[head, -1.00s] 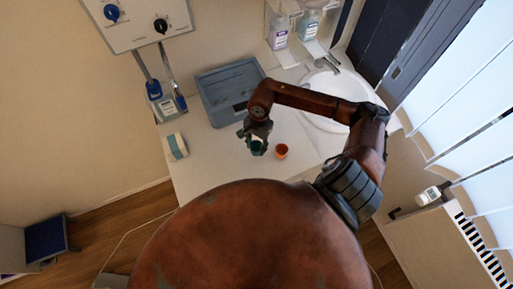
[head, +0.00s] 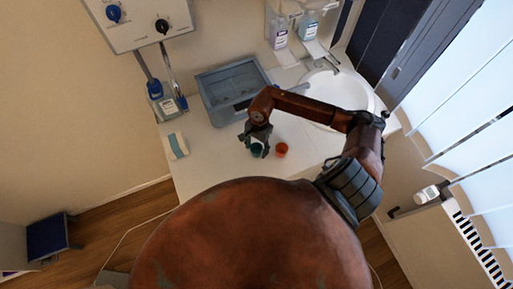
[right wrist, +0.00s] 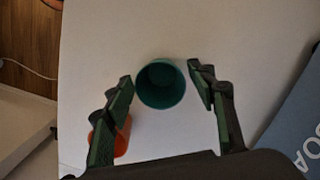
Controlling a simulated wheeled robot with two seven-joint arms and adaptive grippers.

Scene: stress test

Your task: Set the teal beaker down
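The teal beaker (head: 256,149) stands upright on the white counter (head: 207,172), under my right gripper (head: 258,152). In the right wrist view the beaker (right wrist: 161,84) lies between the two fingertips of my right gripper (right wrist: 160,80), with its open top facing the camera. A narrow gap shows between the beaker and each fingertip, so the fingers are open around it and not gripping. My left gripper is not in view.
An orange cup (head: 281,150) stands close to the right of the beaker; it is partly behind a finger in the right wrist view (right wrist: 122,140). A grey-blue tray (head: 232,90) lies behind, a sink (head: 345,92) to the right, and a white-and-teal box (head: 177,146) to the left.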

